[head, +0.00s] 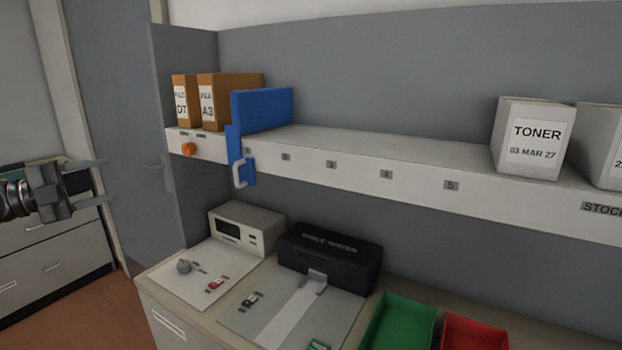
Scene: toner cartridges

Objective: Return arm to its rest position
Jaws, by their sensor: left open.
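My left gripper (88,183) comes in from the left edge. Its two fingers are spread apart, with nothing between them. It is out to the left of the shelf, in front of the grey drawer cabinet. My right gripper is not in this view. A white toner box (534,138) marked "TONER 03 MAR 27" stands upright on the right part of the shelf (370,150). A second box (598,146) beside it is cut off by the right edge.
A blue bracket with a handle (262,110) stands on the shelf beside two brown file boxes (229,101). The numbered shelf stretch is empty. Below are a grey device (247,228), a black tester (330,262), a green tray (400,325) and a red tray (474,332).

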